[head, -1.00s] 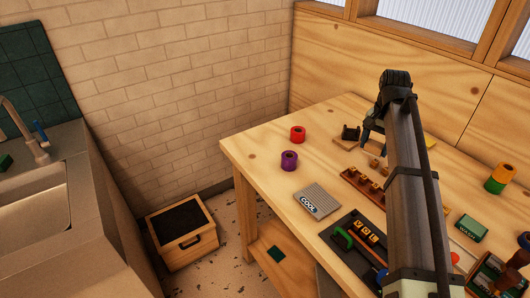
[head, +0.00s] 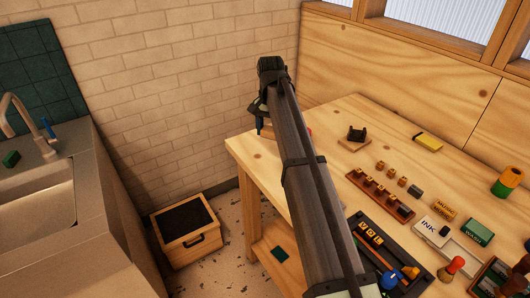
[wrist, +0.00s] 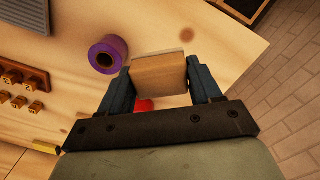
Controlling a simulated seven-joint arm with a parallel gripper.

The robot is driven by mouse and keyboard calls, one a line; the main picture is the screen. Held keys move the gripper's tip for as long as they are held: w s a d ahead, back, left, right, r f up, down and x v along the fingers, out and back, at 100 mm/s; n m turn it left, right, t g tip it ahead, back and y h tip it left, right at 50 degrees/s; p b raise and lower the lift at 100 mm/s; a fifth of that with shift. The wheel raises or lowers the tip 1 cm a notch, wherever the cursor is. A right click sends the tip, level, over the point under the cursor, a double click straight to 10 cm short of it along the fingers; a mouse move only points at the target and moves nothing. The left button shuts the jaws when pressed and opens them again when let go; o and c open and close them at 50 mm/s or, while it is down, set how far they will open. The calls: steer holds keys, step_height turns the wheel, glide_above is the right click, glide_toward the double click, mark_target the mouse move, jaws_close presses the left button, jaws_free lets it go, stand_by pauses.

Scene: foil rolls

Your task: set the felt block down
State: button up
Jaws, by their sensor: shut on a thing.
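The felt block (wrist: 160,75) is a tan block with a paler strip along its far edge. My gripper (wrist: 160,70) is shut on it, with one dark finger on each side. In the head view my gripper (head: 262,118) is over the left end of the wooden table (head: 250,150), near its edge. A small brown part of the block shows below the fingers there. The arm hides much of this spot, and I cannot tell whether the block touches the table.
A purple roll (wrist: 108,54) stands left of the block in the wrist view. A red roll (wrist: 145,105) is partly hidden behind my gripper. A grey board (wrist: 20,15) lies farther left.

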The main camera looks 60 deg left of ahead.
mark_target(265, 152)
steer(key=a+m, duration=0.5)
steer(key=m, duration=0.2)
steer(key=shift+w+d+f, duration=0.1)
steer(key=shift+w+f, duration=0.05)
steer(key=shift+f, duration=1.4)
steer(key=shift+w+d+f, duration=0.1)
steer(key=shift+w+f, duration=0.05)
steer(key=shift+f, duration=1.4)
steer(key=shift+w+d+f, duration=0.1)
steer(key=shift+w+f, duration=0.05)
steer(key=shift+f, duration=1.4)
steer(key=shift+f, duration=0.1)
steer(key=o, duration=1)
steer(key=shift+o, duration=0.3)
step_height(265, 152, up, 12)
